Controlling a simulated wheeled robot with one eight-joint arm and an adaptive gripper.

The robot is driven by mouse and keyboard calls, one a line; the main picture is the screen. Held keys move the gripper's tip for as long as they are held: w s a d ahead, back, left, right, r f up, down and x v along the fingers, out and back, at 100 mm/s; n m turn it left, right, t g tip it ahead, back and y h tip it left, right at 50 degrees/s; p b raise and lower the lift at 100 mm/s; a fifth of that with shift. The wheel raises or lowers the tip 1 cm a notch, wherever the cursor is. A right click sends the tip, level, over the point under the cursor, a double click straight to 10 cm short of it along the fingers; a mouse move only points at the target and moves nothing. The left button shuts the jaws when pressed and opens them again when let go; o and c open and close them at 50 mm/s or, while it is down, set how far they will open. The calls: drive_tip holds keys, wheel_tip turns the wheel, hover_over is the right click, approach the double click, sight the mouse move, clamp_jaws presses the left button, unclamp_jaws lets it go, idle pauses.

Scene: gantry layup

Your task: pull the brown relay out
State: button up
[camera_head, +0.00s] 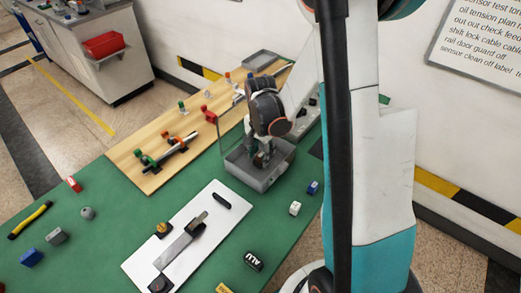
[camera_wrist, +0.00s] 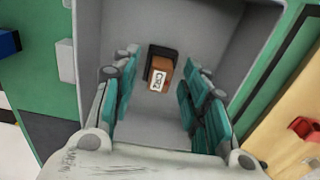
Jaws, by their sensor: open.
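The brown relay (camera_wrist: 160,72) sits inside a grey bin (camera_wrist: 228,40), seen in the wrist view. It has an orange-brown body, a white printed label and a dark part at its far end. My gripper (camera_wrist: 159,88) is open, with a teal-padded finger on each side of the relay and a visible gap to both. In the head view my gripper (camera_head: 262,156) points down into the grey bin (camera_head: 258,181). The relay is hidden there by the bin wall and my gripper.
The bin's walls stand close around my fingers. A clear panel (camera_head: 231,119) rises behind it. A wooden board (camera_head: 128,166) with coloured fittings lies to the left, and a white board (camera_head: 213,235) in front. Small blocks, including a white one (camera_head: 295,208), lie on the green table.

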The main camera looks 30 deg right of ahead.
sight(261, 154)
drive_tip(key=c, duration=0.9)
clamp_jaws()
drive_tip(key=shift+r+p, duration=1)
drive_tip(key=shift+r, duration=0.45)
drive_tip(key=shift+r+p, duration=1)
drive_tip(key=shift+r, duration=0.65)
